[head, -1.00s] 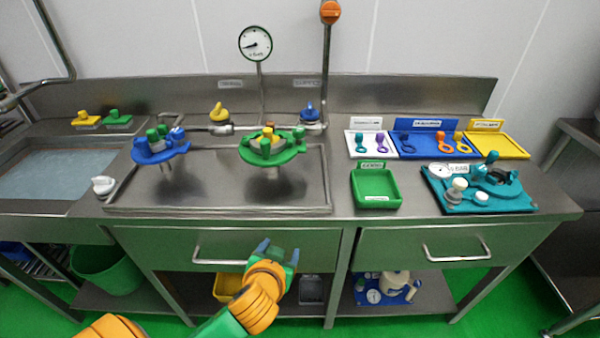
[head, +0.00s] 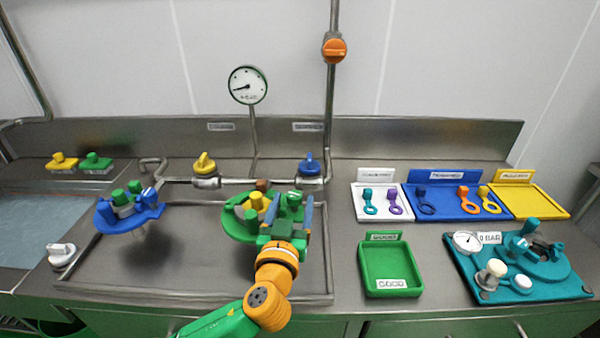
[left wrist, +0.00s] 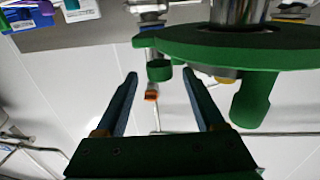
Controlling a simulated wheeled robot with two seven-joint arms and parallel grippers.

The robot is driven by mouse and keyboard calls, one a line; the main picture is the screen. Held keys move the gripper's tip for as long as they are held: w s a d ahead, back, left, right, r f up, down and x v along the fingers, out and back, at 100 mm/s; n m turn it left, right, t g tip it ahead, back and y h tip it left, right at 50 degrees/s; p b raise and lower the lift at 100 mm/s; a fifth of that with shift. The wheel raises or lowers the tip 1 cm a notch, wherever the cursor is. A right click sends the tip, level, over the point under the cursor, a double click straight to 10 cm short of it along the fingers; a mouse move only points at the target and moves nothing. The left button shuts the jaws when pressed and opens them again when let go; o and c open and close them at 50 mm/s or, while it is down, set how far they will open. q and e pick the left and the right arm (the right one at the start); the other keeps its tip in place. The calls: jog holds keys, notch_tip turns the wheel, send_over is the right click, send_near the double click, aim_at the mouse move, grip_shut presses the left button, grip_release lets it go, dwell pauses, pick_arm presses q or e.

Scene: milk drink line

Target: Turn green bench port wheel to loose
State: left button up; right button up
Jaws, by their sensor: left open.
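The green bench port (head: 236,228) is a round green plate with several green knobs, a yellow part and a brown block on top, standing over the steel sink tray. In the left wrist view its green plate (left wrist: 205,52) fills the upper right, with a green knob (left wrist: 159,71) hanging near the fingers. Which of its parts is the wheel I cannot tell for sure. My left gripper (head: 290,207) is open at the right side of this port and partly hides it. My right gripper is out of view.
A blue port (head: 112,218) stands to the left. A yellow valve (head: 205,164), a blue valve (head: 309,165) and a gauge (head: 248,85) are behind. To the right are a green tray (head: 392,262), a teal fixture (head: 463,272) and trays holding several ring-shaped keys.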

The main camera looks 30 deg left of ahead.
pick_arm(q)
jog(key=p+x, duration=0.1)
jog(key=x, duration=0.5)
jog(key=shift+r, duration=0.15)
jog(key=shift+s, duration=0.1)
grip_shut()
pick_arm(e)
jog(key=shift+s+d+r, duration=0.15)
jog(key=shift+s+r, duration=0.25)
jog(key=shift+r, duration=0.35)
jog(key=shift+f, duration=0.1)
